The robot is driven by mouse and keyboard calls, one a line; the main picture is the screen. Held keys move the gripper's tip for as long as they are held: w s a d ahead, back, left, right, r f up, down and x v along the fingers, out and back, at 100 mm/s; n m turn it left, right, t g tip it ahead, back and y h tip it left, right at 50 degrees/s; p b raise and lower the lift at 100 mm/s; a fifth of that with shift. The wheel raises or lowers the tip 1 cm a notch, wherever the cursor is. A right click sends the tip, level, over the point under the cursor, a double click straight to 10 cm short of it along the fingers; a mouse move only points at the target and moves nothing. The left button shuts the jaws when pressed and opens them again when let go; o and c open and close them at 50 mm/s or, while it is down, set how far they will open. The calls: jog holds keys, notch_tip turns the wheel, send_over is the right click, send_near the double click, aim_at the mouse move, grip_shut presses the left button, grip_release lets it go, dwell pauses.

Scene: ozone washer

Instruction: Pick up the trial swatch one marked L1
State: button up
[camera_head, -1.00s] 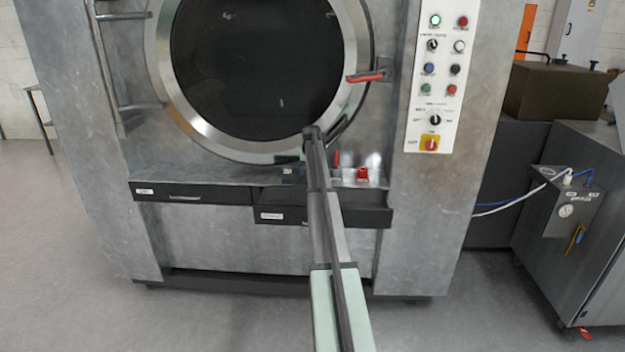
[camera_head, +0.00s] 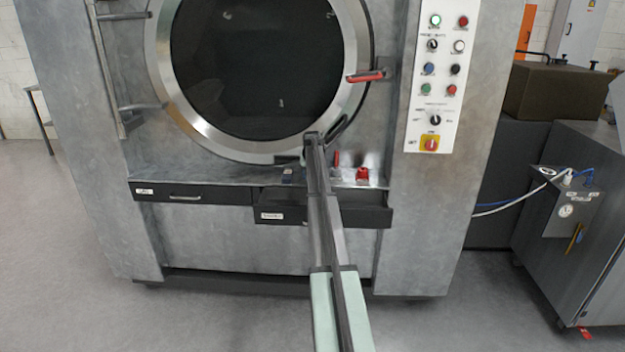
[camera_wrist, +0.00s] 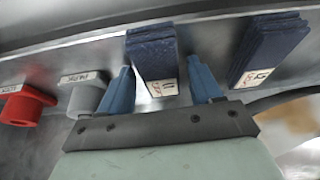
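In the wrist view a dark blue swatch stack (camera_wrist: 153,52) with a white end label stands on the metal ledge. Its label looks like L1, seen upside down. My gripper (camera_wrist: 159,66) is open, its two blue fingers on either side of this swatch. Narrow gaps seem to show between swatch and fingers. A similar blue swatch stack (camera_wrist: 268,48) stands to the right, outside the fingers; its label is too blurred to read surely. In the head view my arm largely hides my gripper at the ledge below the round door.
A red knob-like piece (camera_wrist: 24,106) and a grey one (camera_wrist: 86,98), each with a label, sit left of my gripper. In the head view a drawer (camera_head: 330,209) below the ledge stands partly open. The washer door (camera_head: 255,75) with its red handle (camera_head: 365,76) rises above.

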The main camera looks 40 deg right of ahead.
jog(key=c, duration=0.9)
